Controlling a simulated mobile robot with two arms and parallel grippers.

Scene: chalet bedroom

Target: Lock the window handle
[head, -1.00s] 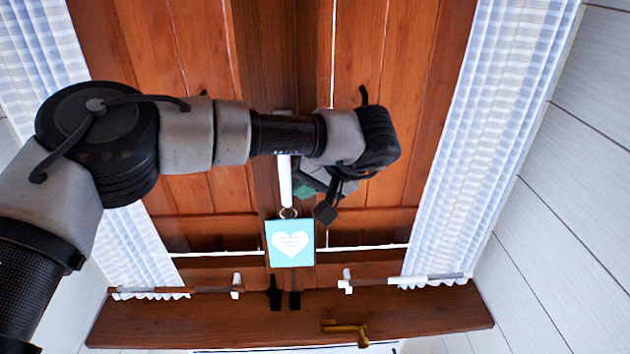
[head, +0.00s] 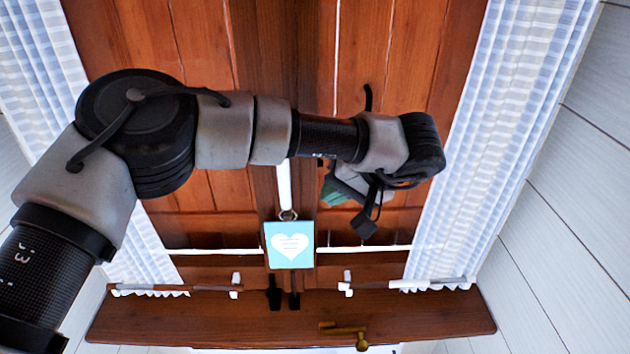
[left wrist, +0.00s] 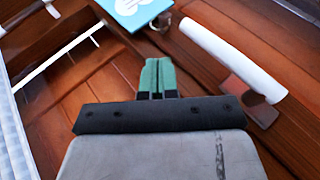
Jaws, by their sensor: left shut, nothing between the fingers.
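The window handle (head: 284,185) is a white bar on the dark wooden middle post of the shutters. In the head view it points down the picture, and its upper end is hidden behind my left arm. In the left wrist view the white handle (left wrist: 232,60) lies slanted, with a brown base plate (left wrist: 249,103) at its lower right end. My left gripper (head: 330,194) is right of the handle in the head view. Its green fingers (left wrist: 157,75) are shut together and empty, apart from the handle. My right gripper is not in view.
A light blue card with a white heart (head: 289,246) hangs from a ring by the handle's end. Pale curtains (head: 470,140) hang on both sides. Below are short curtain rods (head: 408,285), a wooden ledge (head: 220,325) and a brass fitting (head: 345,330).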

